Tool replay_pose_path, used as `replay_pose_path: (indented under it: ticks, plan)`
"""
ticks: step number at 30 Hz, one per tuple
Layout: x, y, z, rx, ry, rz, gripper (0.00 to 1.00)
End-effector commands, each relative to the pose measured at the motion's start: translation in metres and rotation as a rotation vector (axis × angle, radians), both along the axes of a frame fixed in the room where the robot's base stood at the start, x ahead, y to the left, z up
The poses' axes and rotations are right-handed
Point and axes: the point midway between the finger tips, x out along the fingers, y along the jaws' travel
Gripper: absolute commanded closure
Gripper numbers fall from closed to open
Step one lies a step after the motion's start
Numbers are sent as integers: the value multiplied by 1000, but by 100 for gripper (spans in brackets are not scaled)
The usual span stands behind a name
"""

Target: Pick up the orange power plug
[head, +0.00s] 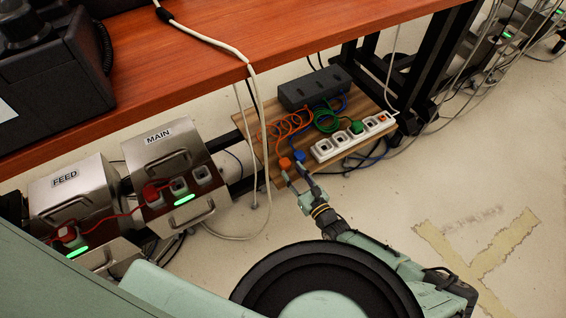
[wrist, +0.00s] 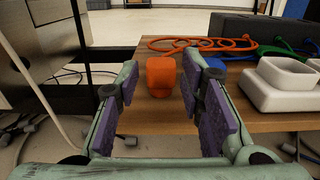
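The orange power plug (head: 285,163) lies on the wooden board near its front edge, with a coiled orange cord behind it. In the wrist view the plug (wrist: 161,76) is ahead, between my two fingers and beyond or near their tips. My gripper (head: 291,179) is open, its purple-padded fingers (wrist: 160,92) spread to either side of the plug. I see no contact between the fingers and the plug. The blue plug (head: 299,156) is just right of the orange one, mostly hidden behind my right finger in the wrist view.
A white power strip (head: 352,138) with a green plug (head: 356,127) is on the board to the right. A dark grey box (head: 313,89) stands behind. White cables (head: 257,120) hang from the red-brown table (head: 200,50). Metal FEED (head: 70,190) and MAIN (head: 160,160) boxes are on the left.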

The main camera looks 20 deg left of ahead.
Motion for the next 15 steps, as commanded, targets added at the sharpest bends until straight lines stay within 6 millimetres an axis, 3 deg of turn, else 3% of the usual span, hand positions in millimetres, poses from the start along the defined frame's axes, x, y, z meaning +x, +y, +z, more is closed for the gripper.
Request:
replay_pose_path:
  ticks: [15]
  plan:
    - [38,49,-9,1,1,3,65]
